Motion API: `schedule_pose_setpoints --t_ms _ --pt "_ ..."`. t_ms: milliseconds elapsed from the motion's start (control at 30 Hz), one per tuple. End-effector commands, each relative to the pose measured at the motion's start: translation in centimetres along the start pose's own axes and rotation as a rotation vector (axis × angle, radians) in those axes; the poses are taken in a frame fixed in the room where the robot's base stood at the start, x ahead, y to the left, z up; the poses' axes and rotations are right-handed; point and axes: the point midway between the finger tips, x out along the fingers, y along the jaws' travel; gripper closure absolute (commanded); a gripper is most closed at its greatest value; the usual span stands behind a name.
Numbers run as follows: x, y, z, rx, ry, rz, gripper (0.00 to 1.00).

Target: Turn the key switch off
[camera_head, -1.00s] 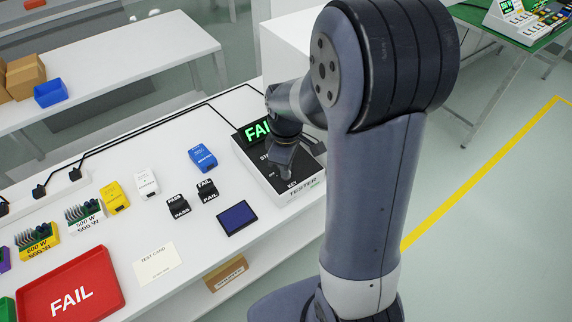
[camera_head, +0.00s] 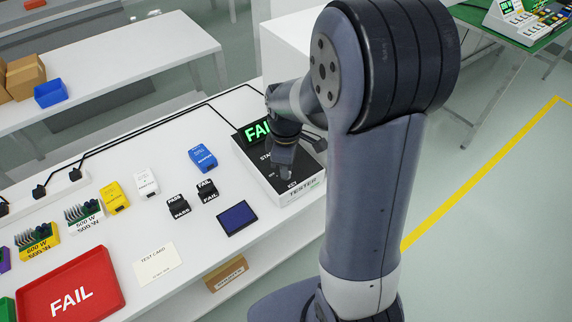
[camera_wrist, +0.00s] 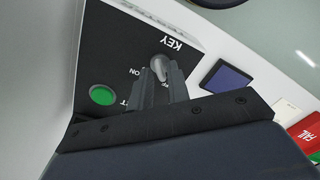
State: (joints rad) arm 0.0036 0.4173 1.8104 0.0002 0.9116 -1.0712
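The black-topped tester (camera_head: 257,170) stands at the right end of the white bench, its screen lit green with "FAIL", partly cut off by my arm. In the wrist view its silver key switch (camera_wrist: 160,68) shows beside the "KEY" label, with "ON" to the left and a partly hidden label below. My gripper (camera_wrist: 160,78) points at the key switch, its two fingers apart on either side of the knob with a gap visible. I cannot tell whether they touch it. In the head view my gripper (camera_head: 282,170) is low over the panel and hides the key.
A green button (camera_wrist: 102,95) sits near the fingers on the tester panel. A dark blue pad (camera_head: 237,218), black PASS and FAIL stamps (camera_head: 207,190), a blue block (camera_head: 203,158) and a red FAIL tray (camera_head: 70,287) lie to the left on the bench.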

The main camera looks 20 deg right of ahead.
Motion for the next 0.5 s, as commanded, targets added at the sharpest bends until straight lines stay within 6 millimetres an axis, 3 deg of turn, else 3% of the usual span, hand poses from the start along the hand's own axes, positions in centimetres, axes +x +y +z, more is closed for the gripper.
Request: schedule_pose_setpoints --t_ms 133,367,500 --pt "0.0 0.0 0.0 0.0 -0.001 -0.001 0.71" --pt "0.0 0.0 0.0 0.0 -0.001 -0.001 0.71" --pt "-1.2 0.1 0.0 0.0 0.001 0.002 0.71"
